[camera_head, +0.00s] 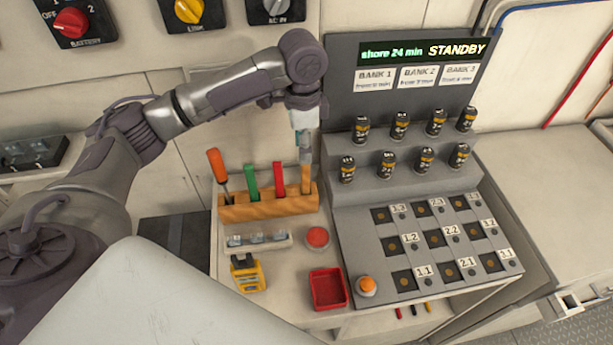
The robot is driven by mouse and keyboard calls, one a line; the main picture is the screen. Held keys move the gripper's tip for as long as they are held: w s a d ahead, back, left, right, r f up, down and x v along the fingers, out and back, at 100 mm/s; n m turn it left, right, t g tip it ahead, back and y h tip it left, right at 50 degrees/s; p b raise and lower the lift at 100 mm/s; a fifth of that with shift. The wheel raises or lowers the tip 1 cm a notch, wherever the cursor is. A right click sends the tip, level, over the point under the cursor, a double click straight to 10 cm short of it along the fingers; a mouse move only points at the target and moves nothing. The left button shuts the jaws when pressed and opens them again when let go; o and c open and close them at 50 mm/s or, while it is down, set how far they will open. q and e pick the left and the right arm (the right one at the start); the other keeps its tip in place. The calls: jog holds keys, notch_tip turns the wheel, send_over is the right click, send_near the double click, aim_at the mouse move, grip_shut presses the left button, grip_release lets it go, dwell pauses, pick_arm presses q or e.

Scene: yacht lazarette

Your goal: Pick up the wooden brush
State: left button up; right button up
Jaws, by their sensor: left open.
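The wooden brush (306,181) stands upright in the right end of a wooden tool rack (268,207), and its lower part is hidden in the rack. My left gripper (304,155) points down from above, directly over the brush. Its fingertips are at or just above the top of the brush; I cannot tell whether they touch it. The gripper is open, and its fingers overlap in this view.
Beside the brush stand a red-handled tool (279,178), a green-handled tool (252,180) and an orange screwdriver (217,167). In front are a red button (317,237), a yellow device (247,274) and a red tray (328,289). A battery panel (425,230) rises to the right.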

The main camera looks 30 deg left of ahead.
aim_at(306, 173)
pick_arm(q)
notch_tip(306, 173, down, 3)
jog(key=shift+f, duration=0.1)
jog(key=f+p, duration=0.1)
jog(key=f, duration=0.1)
jog(key=f+p, duration=0.1)
jog(key=f, duration=0.1)
jog(key=w+f, duration=0.1)
jog(key=f, duration=0.1)
jog(key=shift+f+p, duration=0.15)
jog(key=shift+p, duration=0.25)
jog(key=shift+f, duration=0.2)
jog(key=c, duration=0.7)
grip_shut()
pick_arm(e)
notch_tip(306, 173, up, 3)
jog(key=shift+s+f, duration=0.1)
jog(key=shift+s, duration=0.05)
